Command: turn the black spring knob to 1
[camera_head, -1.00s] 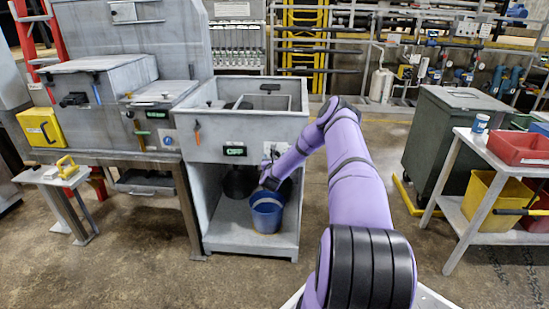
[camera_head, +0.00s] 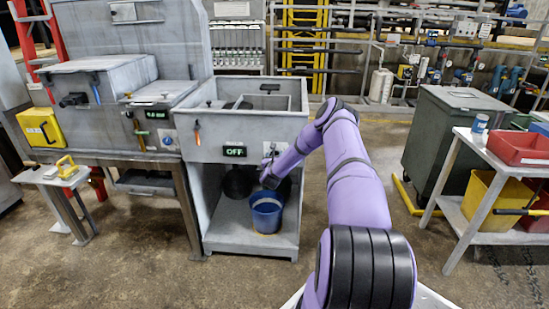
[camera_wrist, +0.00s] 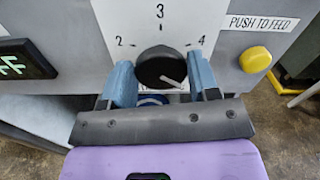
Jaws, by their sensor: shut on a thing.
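The black spring knob (camera_wrist: 160,68) sits on a white dial plate marked 2, 3 and 4 in the wrist view. The 3 is above it, the 2 to its left and the 4 to its right. The 1 is not visible. A pale pointer line on the knob slants toward the lower right. My gripper (camera_wrist: 165,88) has one blue finger on each side of the knob and is shut on it. In the head view my gripper (camera_head: 268,172) is at the front panel of the grey sink-like unit (camera_head: 215,145), and the knob cannot be made out there.
A green display (camera_head: 234,151) reads OFF left of the dial. A yellow button (camera_wrist: 255,60) labelled PUSH TO FEED is right of it. A blue bucket (camera_head: 267,213) stands on the shelf below my gripper. A cart (camera_head: 460,160) and a dark bin (camera_head: 450,135) stand to the right.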

